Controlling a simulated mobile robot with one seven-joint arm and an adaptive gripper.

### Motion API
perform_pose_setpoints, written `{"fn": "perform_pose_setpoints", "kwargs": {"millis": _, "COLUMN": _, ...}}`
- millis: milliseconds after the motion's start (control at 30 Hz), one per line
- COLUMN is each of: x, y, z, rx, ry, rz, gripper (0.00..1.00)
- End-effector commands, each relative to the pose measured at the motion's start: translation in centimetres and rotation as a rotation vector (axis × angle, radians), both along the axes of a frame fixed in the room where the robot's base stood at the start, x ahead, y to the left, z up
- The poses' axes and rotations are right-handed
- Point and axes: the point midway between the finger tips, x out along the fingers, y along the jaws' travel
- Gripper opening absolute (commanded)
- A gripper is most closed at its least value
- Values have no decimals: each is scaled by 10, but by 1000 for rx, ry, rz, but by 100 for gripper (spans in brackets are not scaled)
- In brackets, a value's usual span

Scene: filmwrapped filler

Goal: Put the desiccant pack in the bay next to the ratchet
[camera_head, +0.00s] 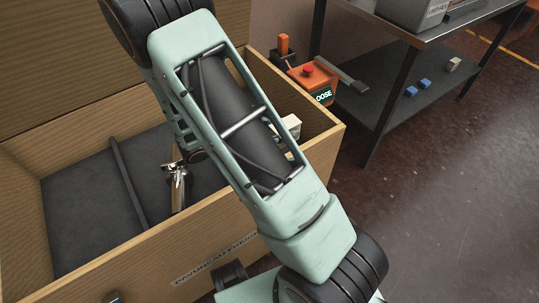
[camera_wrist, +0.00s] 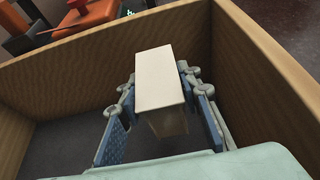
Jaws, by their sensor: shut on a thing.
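The desiccant pack, a pale cream block (camera_wrist: 160,75), is held between the blue pads of my gripper (camera_wrist: 158,112) in the wrist view. It is inside the crate walls near a corner; I cannot tell whether it touches the floor. In the head view a bit of the pale pack (camera_head: 291,126) shows past my arm, which hides most of my gripper. The wooden crate (camera_head: 95,140) has a dark floor and a thin dark divider (camera_head: 128,183). A shiny metal tool, seemingly the ratchet (camera_head: 178,186), is right of that divider. My arm hides the crate's middle right.
An orange device (camera_head: 313,80) with a red button and a lit display stands just beyond the crate's far right wall. A metal table (camera_head: 440,22) with a lower shelf holding small blue blocks (camera_head: 425,83) is at back right. Floor at right is clear.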

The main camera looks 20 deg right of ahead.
Motion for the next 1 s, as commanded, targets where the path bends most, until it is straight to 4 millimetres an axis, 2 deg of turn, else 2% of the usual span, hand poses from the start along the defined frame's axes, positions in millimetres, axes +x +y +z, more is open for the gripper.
{"fn": "perform_pose_setpoints", "kwargs": {"millis": 33, "x": 0, "y": 0, "z": -14, "rx": -2, "ry": 3, "rz": -1, "gripper": 2}}
{"fn": "perform_pose_setpoints", "kwargs": {"millis": 200, "x": 0, "y": 0, "z": -45, "rx": -1, "ry": 2, "rz": 0, "gripper": 2}}
{"fn": "perform_pose_setpoints", "kwargs": {"millis": 433, "x": 0, "y": 0, "z": -62, "rx": 0, "ry": 0, "rz": -1, "gripper": 2}}
{"fn": "perform_pose_setpoints", "kwargs": {"millis": 600, "x": -1, "y": 0, "z": -88, "rx": 0, "ry": 2, "rz": 0, "gripper": 2}}
{"fn": "perform_pose_setpoints", "kwargs": {"millis": 1000, "x": 0, "y": 0, "z": -95, "rx": -1, "ry": 0, "rz": 0, "gripper": 2}}
